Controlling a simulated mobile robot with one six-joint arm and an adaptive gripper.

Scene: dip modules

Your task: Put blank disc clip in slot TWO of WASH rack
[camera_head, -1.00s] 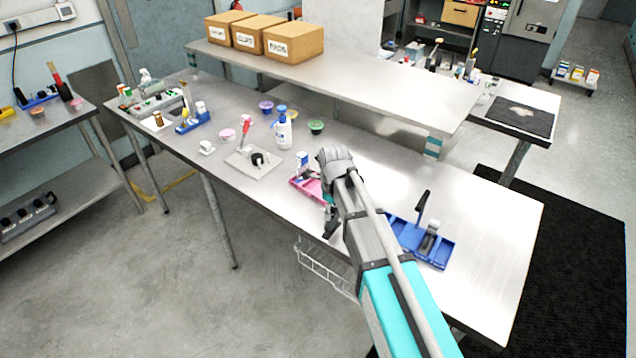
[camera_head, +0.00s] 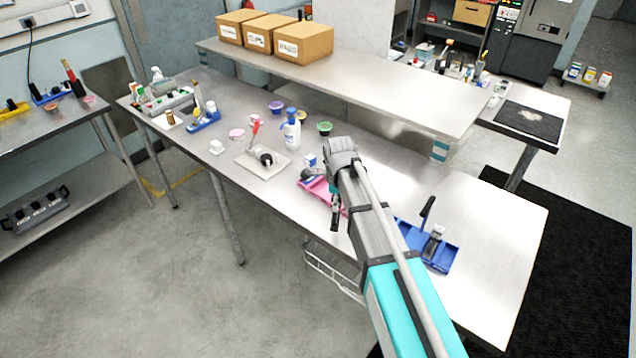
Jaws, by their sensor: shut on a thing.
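My gripper (camera_head: 335,222) is over the front edge of the long steel table, beside the pink tray. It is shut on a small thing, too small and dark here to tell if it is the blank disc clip. The pink tray (camera_head: 309,185) is partly hidden behind my arm; a white and blue item stands at its back. A blue tray (camera_head: 442,262) with a dark upright handle and a grey part lies to the right of my arm. I cannot read any WASH label or slot number on either tray.
A white board (camera_head: 274,169) with a dark round item, a white bottle (camera_head: 291,133) and several small coloured cups stand left of my gripper. A raised shelf (camera_head: 400,86) with cardboard boxes runs along the back. The table's right end is clear.

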